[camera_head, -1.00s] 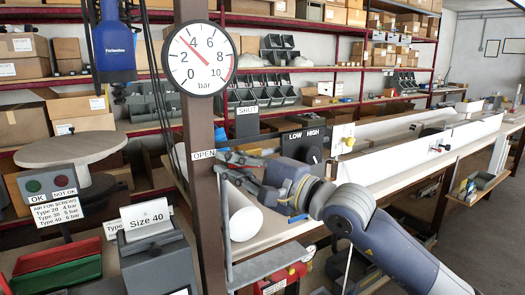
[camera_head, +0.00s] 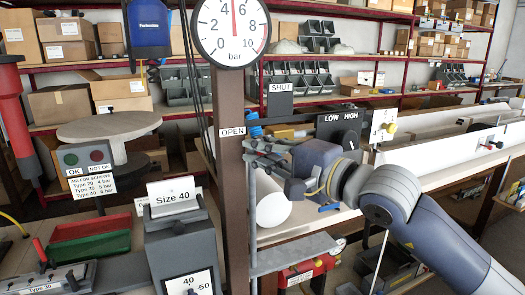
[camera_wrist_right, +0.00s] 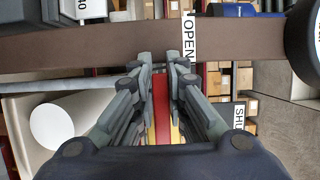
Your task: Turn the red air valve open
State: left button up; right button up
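The red air valve (camera_wrist_right: 162,105) shows in the right wrist view as a red strip with yellow edges between my right fingers; its full shape is hidden. My right gripper (camera_wrist_right: 160,62) has its fingertips close together on either side of this strip and appears shut on it. In the head view the right gripper (camera_head: 250,152) is beside the brown post, just right of and below the OPEN label (camera_head: 232,132). The SHUT label (camera_head: 280,87) is higher and to the right. The bar gauge (camera_head: 232,28) on the post has its needle near 5. My left gripper is out of view.
The post (camera_head: 233,200) stands close to the right gripper. A white roll (camera_head: 272,207) lies below it on a bench. A LOW/HIGH dial (camera_head: 348,138) is to the right. A Size 40 block (camera_head: 175,240) and green tray (camera_head: 88,250) stand at left.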

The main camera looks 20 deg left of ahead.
jog(key=o, duration=0.3)
jog(key=shift+f, duration=0.1)
jog(key=shift+o, duration=0.2)
jog(key=v, duration=1.2)
